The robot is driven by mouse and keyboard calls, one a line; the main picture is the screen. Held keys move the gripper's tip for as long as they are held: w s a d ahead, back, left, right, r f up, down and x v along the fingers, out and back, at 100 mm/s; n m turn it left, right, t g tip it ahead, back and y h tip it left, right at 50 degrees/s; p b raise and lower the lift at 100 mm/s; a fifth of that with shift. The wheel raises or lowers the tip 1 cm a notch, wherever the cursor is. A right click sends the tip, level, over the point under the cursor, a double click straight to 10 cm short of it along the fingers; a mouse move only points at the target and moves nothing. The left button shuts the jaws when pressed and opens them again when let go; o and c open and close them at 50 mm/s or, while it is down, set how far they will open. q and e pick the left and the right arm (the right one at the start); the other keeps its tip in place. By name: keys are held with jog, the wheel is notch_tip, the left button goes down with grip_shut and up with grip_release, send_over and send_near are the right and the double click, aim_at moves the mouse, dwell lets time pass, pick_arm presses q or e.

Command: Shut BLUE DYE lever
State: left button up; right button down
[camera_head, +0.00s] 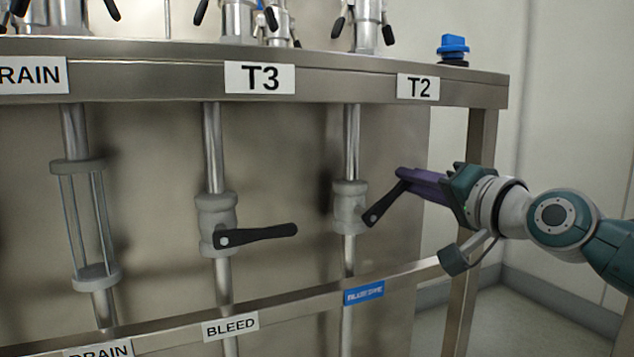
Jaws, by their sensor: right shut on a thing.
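A blue label (363,293) marks this pipe on the lower rail. My right gripper (407,175) comes in from the right, with its purple fingers at the lever's upper outer end. It is shut on the lever. My left gripper is not in view.
The BLEED valve's black lever (256,235) lies nearly level to the left, under the T3 label (260,77). A sight glass (87,225) is on the drain pipe at far left. The steel bench edge (330,85) runs above, and the lower rail (295,303) below.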

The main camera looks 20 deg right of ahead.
jog(key=shift+d+f+m+b, duration=0.25)
jog(key=shift+f+m+b, duration=0.55)
jog(key=shift+m, duration=0.45)
jog(key=shift+d+f+m+b, duration=0.3)
jog(key=shift+f+m+b, duration=0.35)
jog(key=shift+f+m, duration=0.5)
jog(key=shift+d+f+m+b, duration=0.25)
jog(key=shift+f+m+b, duration=0.45)
jog(key=shift+m, duration=0.7)
jog(key=c, duration=0.8)
grip_release()
jog(key=shift+o, duration=0.2)
jog(key=shift+r, duration=0.1)
jog(key=s+p, duration=0.2)
jog(key=s, duration=0.7)
jog(key=shift+s+d+p, duration=0.4)
